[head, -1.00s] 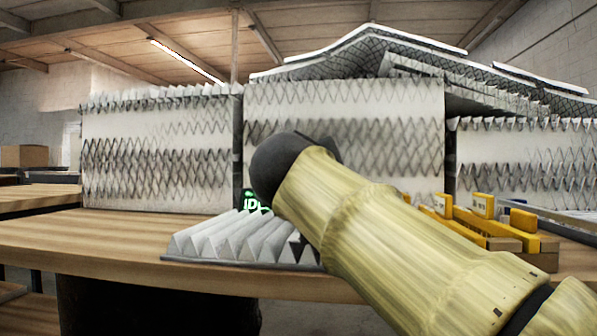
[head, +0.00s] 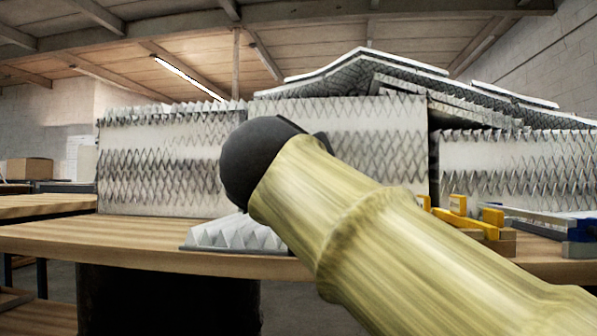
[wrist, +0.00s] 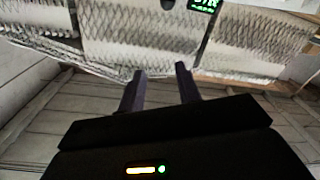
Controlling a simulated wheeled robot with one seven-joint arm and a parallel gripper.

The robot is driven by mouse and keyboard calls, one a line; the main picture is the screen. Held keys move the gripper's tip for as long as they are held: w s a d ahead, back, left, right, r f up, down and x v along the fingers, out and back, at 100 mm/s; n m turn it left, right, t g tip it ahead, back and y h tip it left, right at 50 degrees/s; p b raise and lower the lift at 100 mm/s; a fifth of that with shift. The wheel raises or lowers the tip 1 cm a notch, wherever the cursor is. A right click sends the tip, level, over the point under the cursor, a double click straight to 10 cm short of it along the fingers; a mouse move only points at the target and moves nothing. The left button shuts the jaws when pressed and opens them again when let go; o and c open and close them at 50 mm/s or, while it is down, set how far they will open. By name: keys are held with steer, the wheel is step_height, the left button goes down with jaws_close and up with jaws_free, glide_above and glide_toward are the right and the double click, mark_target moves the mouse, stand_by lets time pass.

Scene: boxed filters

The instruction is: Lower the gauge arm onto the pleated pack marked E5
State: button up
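A grey-white pleated pack (head: 235,235) lies on the front of the wooden bench, partly hidden behind my arm. I can read no E5 mark on it. Yellow pieces (head: 470,220) stand on the bench to the right of my arm; I cannot tell whether one is the gauge arm. My gripper (wrist: 160,70) shows in the wrist view with its two dark fingers apart and nothing between them. It is hidden in the head view. A green-lit display (wrist: 203,5) is cut off at the wrist view's top edge.
Large pleated filter blocks (head: 160,165) line the back of the bench (head: 90,240), with sloping mesh-covered panels (head: 370,70) on top. A blue piece (head: 582,232) sits at the right edge. The bench left of the pleated pack is clear.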

steer(key=o, duration=0.3)
steer(key=shift+r, duration=0.1)
steer(key=w+m+g+y+p, duration=0.3)
steer(key=w+g+p, duration=0.65)
steer(key=p, duration=1.95)
steer(key=d+r+m+g+y+p, duration=0.1)
steer(key=r+m+p, duration=0.4)
steer(key=p, duration=1.3)
steer(key=d+r+m+g+y+p, duration=0.1)
steer(key=d+r+m+g+p, duration=0.2)
steer(key=p, duration=1.5)
step_height(320, 180, up, 3)
steer(key=d+m, duration=0.2)
steer(key=m, duration=0.1)
steer(key=shift+f, duration=0.2)
steer(key=shift+g, duration=0.35)
